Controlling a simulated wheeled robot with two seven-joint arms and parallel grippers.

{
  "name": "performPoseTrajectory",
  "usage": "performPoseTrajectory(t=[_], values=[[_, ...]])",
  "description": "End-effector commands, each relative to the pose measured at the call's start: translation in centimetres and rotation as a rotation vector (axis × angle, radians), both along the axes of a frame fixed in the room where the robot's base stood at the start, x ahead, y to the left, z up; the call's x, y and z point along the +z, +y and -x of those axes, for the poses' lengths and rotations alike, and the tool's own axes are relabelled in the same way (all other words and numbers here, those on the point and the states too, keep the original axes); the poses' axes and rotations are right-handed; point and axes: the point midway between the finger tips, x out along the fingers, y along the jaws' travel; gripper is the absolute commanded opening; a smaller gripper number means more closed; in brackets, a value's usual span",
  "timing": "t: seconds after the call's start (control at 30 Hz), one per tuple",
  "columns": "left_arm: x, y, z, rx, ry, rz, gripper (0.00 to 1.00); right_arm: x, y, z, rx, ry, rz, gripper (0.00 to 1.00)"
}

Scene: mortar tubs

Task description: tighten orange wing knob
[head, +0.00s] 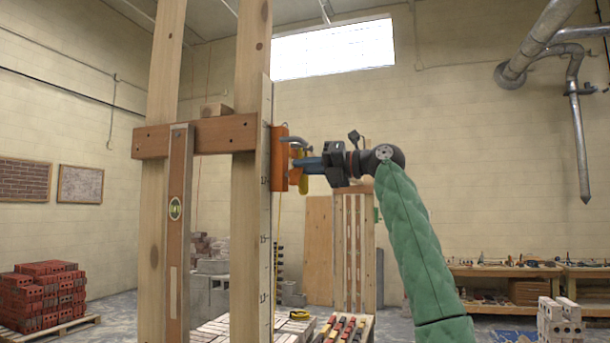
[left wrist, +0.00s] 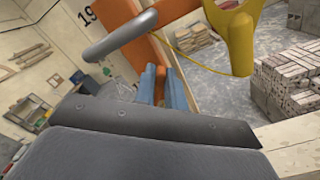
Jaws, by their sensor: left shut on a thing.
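An orange slider block (head: 279,158) sits on a tall white measuring board (head: 265,220) fixed to a wooden post. It carries a grey bent bar (left wrist: 120,35) and a yellow hooked part (left wrist: 235,42), which also shows in the head view (head: 302,184). My left gripper (head: 302,164) reaches the block from the right, its blue fingers pointing left. In the left wrist view its fingers (left wrist: 170,90) are shut on the orange wing knob (left wrist: 160,76), which shows as a small orange piece between them. The knob's far end is hidden. My right gripper is not in view.
A wooden crosspiece (head: 200,136) and a spirit level (head: 178,230) are on the posts at left. Red bricks (head: 45,292) stand on a pallet far left. Pale blocks (left wrist: 290,78) are stacked at right in the left wrist view. Air right of the block is clear except for my arm.

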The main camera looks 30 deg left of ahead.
Motion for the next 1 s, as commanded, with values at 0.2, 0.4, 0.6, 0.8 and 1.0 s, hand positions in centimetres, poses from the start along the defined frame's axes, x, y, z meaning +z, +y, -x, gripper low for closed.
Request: performPoseTrajectory(t=[0.2, 0.4, 0.6, 0.8, 1.0], values=[[-0.6, 0.0, -0.4, -0.003, 0.198, 0.047, 0.0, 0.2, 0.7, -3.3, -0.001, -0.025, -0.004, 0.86], [-1.1, 0.1, -0.7, -0.002, 0.383, 0.093, 0.0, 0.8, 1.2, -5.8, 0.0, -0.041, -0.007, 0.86], [-1.5, 0.2, -0.9, -0.001, 0.556, 0.133, 0.0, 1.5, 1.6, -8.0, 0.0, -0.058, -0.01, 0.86], [-1.8, 0.2, -0.9, -0.001, 0.699, 0.166, 0.0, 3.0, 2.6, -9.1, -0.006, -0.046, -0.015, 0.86], [-2.0, 0.2, -1.0, 0.0, 0.797, 0.191, 0.0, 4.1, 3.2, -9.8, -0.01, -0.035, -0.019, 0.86]])
